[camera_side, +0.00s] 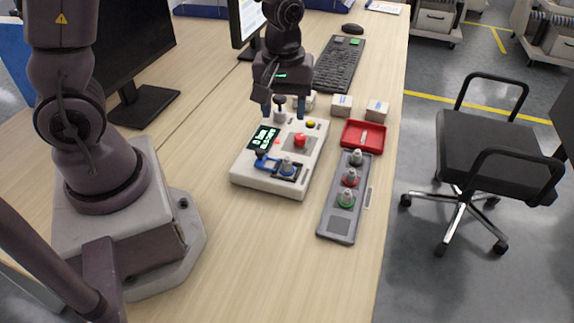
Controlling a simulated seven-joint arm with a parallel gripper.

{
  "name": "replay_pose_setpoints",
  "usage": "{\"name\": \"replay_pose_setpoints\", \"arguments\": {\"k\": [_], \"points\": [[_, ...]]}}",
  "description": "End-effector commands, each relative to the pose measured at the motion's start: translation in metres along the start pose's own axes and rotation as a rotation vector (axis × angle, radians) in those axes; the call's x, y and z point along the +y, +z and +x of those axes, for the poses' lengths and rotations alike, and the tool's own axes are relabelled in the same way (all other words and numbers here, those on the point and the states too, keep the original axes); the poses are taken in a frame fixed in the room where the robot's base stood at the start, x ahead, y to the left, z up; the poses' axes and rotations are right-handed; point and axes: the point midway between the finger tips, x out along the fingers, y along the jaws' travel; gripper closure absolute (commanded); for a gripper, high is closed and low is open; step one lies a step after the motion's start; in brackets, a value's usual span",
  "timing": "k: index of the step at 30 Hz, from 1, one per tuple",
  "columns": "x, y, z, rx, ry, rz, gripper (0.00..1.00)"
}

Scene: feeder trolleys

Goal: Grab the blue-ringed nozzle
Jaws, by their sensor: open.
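The blue-ringed nozzle (287,168) stands upright in a dark holder near the front of a white control box (255,184). A blue lever (263,160) lies just left of it. My gripper (283,110) is open and points down over the back of the box, behind the nozzle and apart from it. A dark-topped grey knob (280,115) shows between its fingers; I cannot tell whether they touch it. Three more nozzles stand on a grey strip tray (338,226) to the right: a green-ringed one (346,199), a red-ringed one (350,178) and a grey one (356,157).
The box also carries a red button (299,140), a yellow button (311,124) and a lit display (264,138). A red tray (376,136), small white boxes (342,105) and a keyboard (339,66) lie behind and right. The table front is clear.

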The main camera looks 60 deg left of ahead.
Motion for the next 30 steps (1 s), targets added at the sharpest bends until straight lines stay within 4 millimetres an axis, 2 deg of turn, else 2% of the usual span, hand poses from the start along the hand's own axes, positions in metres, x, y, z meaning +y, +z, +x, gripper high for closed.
{"name": "replay_pose_setpoints", "arguments": {"k": [5, 13, 22, 30], "points": [[-0.001, 0.000, 0.014, -0.004, -0.006, -0.058, 0.47], [-0.001, 0.000, 0.064, -0.003, -0.006, -0.055, 0.47], [0.001, 0.000, 0.087, -0.002, -0.004, -0.052, 0.47], [0.005, -0.002, 0.124, -0.002, -0.004, -0.051, 0.47]]}}
